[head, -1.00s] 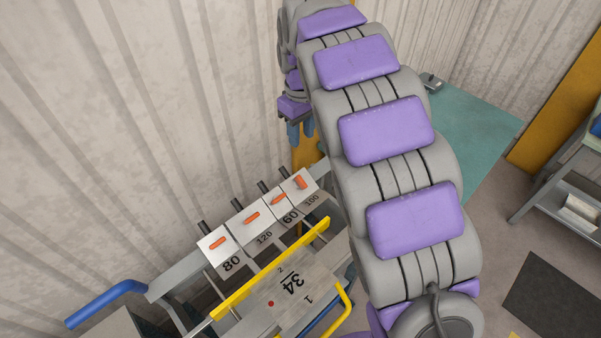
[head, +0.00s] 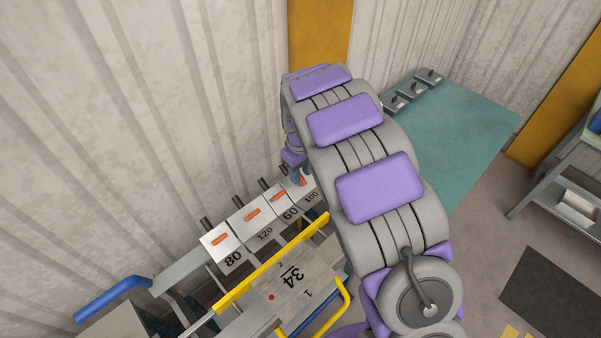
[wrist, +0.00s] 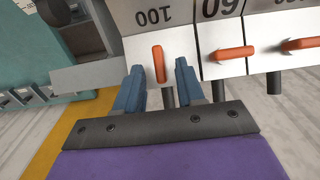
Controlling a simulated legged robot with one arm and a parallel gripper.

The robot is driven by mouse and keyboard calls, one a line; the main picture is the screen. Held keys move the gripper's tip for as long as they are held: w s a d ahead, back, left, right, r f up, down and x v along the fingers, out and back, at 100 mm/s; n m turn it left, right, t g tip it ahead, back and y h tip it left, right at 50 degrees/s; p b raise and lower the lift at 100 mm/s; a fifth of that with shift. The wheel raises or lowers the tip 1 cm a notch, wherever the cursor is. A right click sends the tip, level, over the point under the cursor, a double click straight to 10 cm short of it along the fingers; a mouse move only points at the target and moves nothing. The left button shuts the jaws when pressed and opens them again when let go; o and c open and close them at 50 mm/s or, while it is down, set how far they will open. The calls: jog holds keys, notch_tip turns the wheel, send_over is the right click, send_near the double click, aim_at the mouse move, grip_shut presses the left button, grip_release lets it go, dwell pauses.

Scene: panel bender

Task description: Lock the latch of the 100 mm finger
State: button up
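The 100 mm finger (head: 311,197) is the white block marked 100 at the right end of the row of fingers. Its orange latch (wrist: 159,64) points along the block in the wrist view, while the latches of the neighbouring fingers lie crosswise to theirs. My gripper (wrist: 158,85) is open, with one blue fingertip on each side of the 100 latch. The latch's near end lies between the fingertips; I cannot tell whether they touch it. In the head view my gripper (head: 301,174) is over the 100 finger and partly hides the latch.
The 60 finger (head: 282,204) sits close beside the 100 finger, then the 120 finger (head: 255,222) and the 80 finger (head: 224,246). A yellow bar (head: 270,265) runs in front of the row. A ribbed wall (head: 130,120) stands behind. A teal surface (head: 450,135) lies to the right.

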jog(key=shift+f, duration=0.85)
jog(key=shift+s, duration=0.1)
grip_shut()
jog(key=shift+d, duration=0.1)
